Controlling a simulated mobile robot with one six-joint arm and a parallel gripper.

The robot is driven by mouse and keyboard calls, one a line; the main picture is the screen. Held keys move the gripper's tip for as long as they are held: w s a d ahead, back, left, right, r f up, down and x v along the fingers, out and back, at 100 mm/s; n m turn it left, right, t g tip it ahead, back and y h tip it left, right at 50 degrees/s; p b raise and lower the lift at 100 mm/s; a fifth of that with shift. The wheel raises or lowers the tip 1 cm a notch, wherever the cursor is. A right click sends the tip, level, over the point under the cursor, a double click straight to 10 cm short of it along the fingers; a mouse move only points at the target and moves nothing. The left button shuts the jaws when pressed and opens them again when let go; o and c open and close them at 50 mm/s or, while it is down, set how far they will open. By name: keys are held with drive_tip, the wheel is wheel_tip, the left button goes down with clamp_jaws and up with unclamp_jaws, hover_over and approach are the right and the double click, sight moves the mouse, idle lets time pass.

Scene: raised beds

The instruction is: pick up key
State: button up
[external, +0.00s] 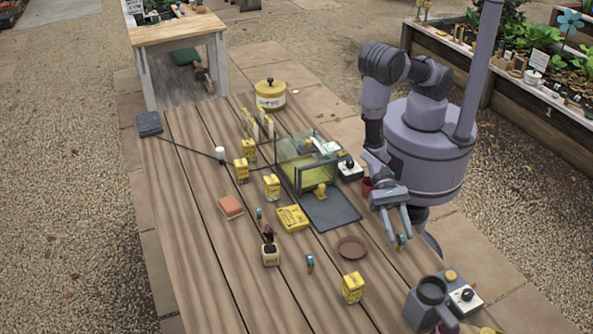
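My gripper (397,236) is over the right edge of the wooden table (205,277), pointing down with its two fingers apart. A small blue item (400,242) shows between or just beyond the fingertips; I cannot tell whether they touch it. Two similar small blue items stand on the table, one near the middle (310,262) and one farther back (258,213). They are too small to tell whether any of them is the key. No key can be clearly made out.
A brown round dish (352,247) lies left of my gripper. A glass-sided box (296,160) stands behind a dark mat (333,210). A grey device (420,298) is at the front right. Yellow boxes (352,288) are scattered about. The front left tabletop is clear.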

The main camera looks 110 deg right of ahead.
sight(403, 246)
drive_tip(key=b+x, duration=0.2)
drive_tip(key=x, duration=0.3)
drive_tip(key=shift+w+a+f, duration=0.1)
drive_tip(key=shift+a+f, duration=0.15)
clamp_jaws()
